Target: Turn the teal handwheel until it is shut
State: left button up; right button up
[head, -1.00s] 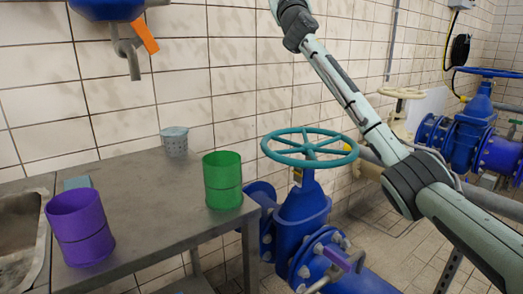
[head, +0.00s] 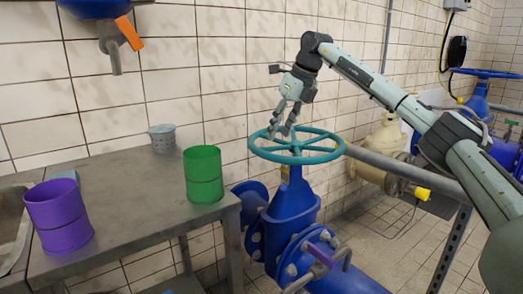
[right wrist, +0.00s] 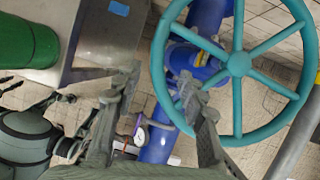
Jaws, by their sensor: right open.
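The teal handwheel (head: 297,147) lies flat on top of a blue valve (head: 291,205), right of the table. In the right wrist view the wheel (right wrist: 237,64) fills the upper right, with its spokes and hub in plain view. My right gripper (head: 281,134) is open and empty, pointing down at the wheel's far left part. In the right wrist view its two fingers (right wrist: 163,82) are spread, one near the wheel's left rim and spokes. I cannot tell whether a finger touches the wheel. My left gripper is not in view in the head view.
A metal table (head: 130,212) at left bears a green cup (head: 203,175), a purple cup (head: 59,216) and a grey perforated cup (head: 162,138). A grey pipe (head: 405,168) runs right of the wheel. The tiled wall stands behind.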

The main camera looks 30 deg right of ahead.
aim_at(271, 150)
jog(key=x, duration=0.7)
jog(key=shift+w+f, duration=0.1)
jog(key=shift+f, duration=0.15)
grip_shut()
